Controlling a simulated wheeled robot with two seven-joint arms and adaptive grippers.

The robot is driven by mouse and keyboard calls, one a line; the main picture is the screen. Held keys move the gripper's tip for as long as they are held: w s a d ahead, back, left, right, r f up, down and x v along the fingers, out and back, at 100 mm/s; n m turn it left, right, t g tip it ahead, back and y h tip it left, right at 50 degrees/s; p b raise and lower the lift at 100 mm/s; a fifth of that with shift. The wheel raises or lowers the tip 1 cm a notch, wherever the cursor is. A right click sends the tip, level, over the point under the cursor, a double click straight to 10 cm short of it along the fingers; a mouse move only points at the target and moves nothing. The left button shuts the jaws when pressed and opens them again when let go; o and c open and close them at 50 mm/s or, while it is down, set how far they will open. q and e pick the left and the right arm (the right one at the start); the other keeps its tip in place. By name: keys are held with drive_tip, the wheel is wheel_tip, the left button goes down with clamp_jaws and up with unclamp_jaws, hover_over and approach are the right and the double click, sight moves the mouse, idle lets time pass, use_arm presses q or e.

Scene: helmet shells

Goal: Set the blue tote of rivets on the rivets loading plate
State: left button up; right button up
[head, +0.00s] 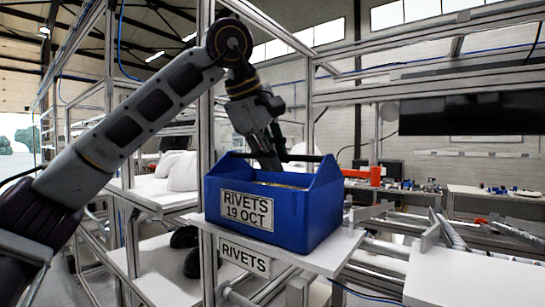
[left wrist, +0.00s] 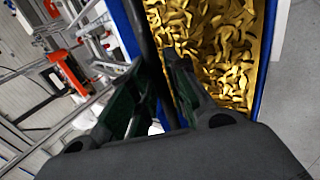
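The blue tote (head: 318,208) is labelled "RIVETS 19 OCT" and stands upright over the white loading plate (head: 345,245), whose front tag (head: 244,254) reads "RIVETS". Its base appears to meet the plate; I cannot tell whether its full weight rests there. Gold rivets (left wrist: 222,50) fill it in the left wrist view. My left gripper (left wrist: 155,65) points down at the black handle bar (head: 300,157), with a finger close against each side; it looks shut on the bar. In the head view the tote's front wall partly hides the fingertips. My right gripper is not in view.
Aluminium frame posts (head: 207,120) stand just left of and behind the tote. A lower shelf (head: 160,275) holds dark helmet shells (head: 186,237). Another white surface (head: 462,275) lies to the right, past rails. An orange-red item (head: 363,173) sits behind.

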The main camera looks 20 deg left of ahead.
use_arm(q)
drive_tip(key=shift+o, duration=1.3)
drive_tip(key=shift+f, duration=0.1)
drive_tip(key=v, duration=1.2)
